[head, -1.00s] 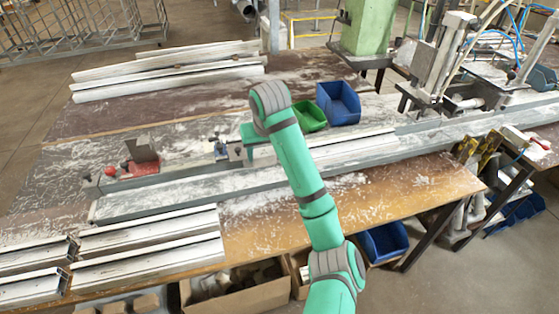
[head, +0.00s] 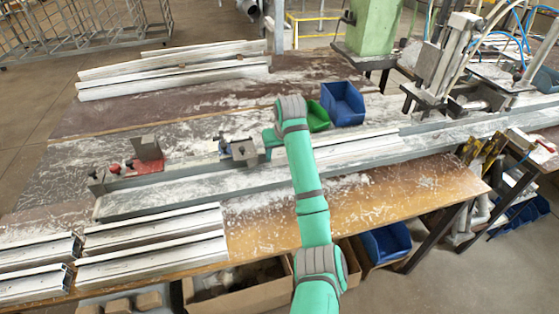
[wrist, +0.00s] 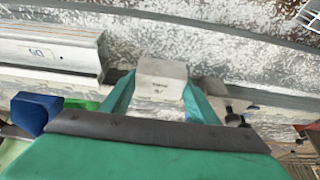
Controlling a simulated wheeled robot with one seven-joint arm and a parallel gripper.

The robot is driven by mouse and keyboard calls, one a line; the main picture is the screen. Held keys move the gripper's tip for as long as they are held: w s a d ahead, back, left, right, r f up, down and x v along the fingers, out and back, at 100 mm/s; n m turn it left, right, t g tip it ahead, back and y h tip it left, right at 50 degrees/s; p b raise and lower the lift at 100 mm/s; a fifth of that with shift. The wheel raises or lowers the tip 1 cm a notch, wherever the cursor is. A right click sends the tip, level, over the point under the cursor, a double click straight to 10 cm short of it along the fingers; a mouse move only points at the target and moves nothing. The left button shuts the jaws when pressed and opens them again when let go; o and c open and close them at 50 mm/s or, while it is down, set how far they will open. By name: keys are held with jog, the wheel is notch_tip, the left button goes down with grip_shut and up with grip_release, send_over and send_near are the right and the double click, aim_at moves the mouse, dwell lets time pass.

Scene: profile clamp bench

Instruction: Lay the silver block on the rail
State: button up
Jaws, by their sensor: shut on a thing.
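My gripper (wrist: 160,88) is shut on the silver block (wrist: 160,70), a small pale block with faint marks, held between two green fingers in the wrist view. In the head view, my gripper (head: 268,146) is over the bench beside a small grey and blue clamp (head: 238,151), and my arm mostly hides the fingers and the block. The rail (head: 180,197) is a long grey bar running across the bench. In the wrist view the block appears over the line of the rail; I cannot tell whether it touches.
A white profile (head: 355,148) lies along the rail to the right; its labelled end (wrist: 50,52) is left of the block. A red clamp (head: 130,167) is at the rail's left end. Green (head: 317,117) and blue (head: 342,103) bins stand behind. Several profiles (head: 150,248) lie in front.

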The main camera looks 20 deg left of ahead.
aim_at(280, 161)
notch_tip(280, 161, down, 2)
jog(key=shift+w+f, duration=0.1)
jog(key=shift+f, duration=0.15)
jog(key=shift+d+f, duration=0.25)
jog(key=shift+f, duration=0.05)
jog(key=shift+a, duration=0.15)
jog(key=shift+f, duration=0.15)
jog(key=o, duration=1.2)
jog(key=shift+s+a, duration=0.15)
jog(key=shift+s, duration=0.05)
jog(key=shift+c, duration=0.2)
